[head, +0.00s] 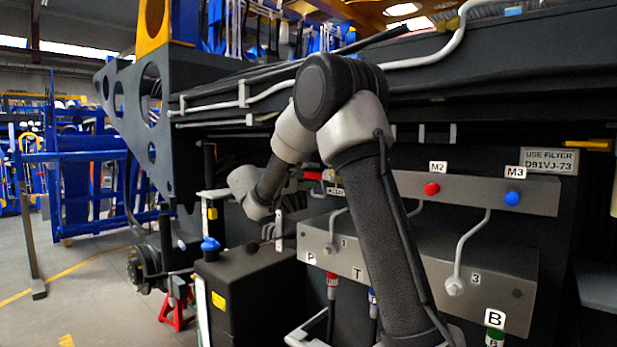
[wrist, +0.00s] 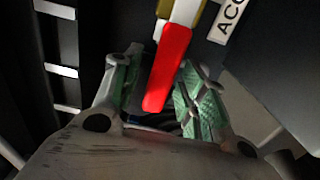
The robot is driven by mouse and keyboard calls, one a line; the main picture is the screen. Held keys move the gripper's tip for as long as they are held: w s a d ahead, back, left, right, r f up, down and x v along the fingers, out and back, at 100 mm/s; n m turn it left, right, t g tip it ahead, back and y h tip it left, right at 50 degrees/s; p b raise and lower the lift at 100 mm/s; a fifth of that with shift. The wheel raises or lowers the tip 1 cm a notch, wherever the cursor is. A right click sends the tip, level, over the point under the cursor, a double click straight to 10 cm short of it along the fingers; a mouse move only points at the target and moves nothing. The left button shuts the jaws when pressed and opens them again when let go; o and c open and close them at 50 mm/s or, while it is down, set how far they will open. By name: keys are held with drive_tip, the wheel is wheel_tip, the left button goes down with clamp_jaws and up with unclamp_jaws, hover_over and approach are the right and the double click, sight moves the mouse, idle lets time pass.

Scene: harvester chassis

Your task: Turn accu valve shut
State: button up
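The accu valve's red handle (wrist: 168,70) hangs down in the wrist view, slightly tilted, from a pale and yellowish fitting (wrist: 185,12). A white label (wrist: 228,18) reading "ACC", cut off by the frame edge, is to its right. My gripper (wrist: 160,95) is open, with its green-padded fingers on either side of the handle's lower end. There is a gap on the left; the right finger is close, and I cannot tell if it touches. In the head view the red handle (head: 312,175) shows partly beside my arm, and my gripper is mostly hidden there.
A metal panel (head: 480,191) carries a red M2 knob (head: 432,189) and a blue M3 knob (head: 512,198). A lower metal block (head: 500,278) has bent pipes. Open floor lies farther left.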

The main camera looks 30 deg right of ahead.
clamp_jaws()
